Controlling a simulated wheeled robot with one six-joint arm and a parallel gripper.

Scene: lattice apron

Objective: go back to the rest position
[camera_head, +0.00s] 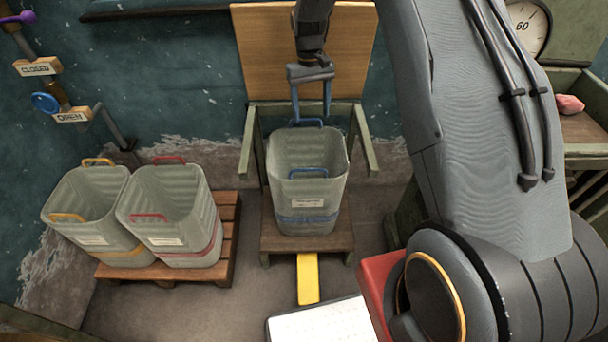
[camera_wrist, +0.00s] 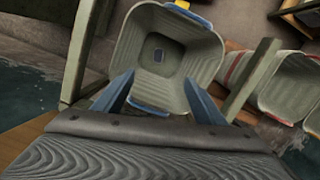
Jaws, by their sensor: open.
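My gripper (camera_head: 311,112) is open and empty, with its two blue fingers pointing down above the back rim of the blue-handled grey bin (camera_head: 307,158). In the wrist view the fingers (camera_wrist: 158,92) stand apart, one on each side of the bin's near blue handle (camera_wrist: 155,107). I cannot tell whether a finger touches the handle. The bin stands upright on a wooden seat between two side rails.
A yellow-handled bin (camera_head: 84,198) and a red-handled bin (camera_head: 168,213) stand on a wooden pallet (camera_head: 225,235) at left. A wooden board (camera_head: 262,50) rises behind my gripper. A dial (camera_head: 527,28) and a pink lump (camera_head: 570,104) are at right.

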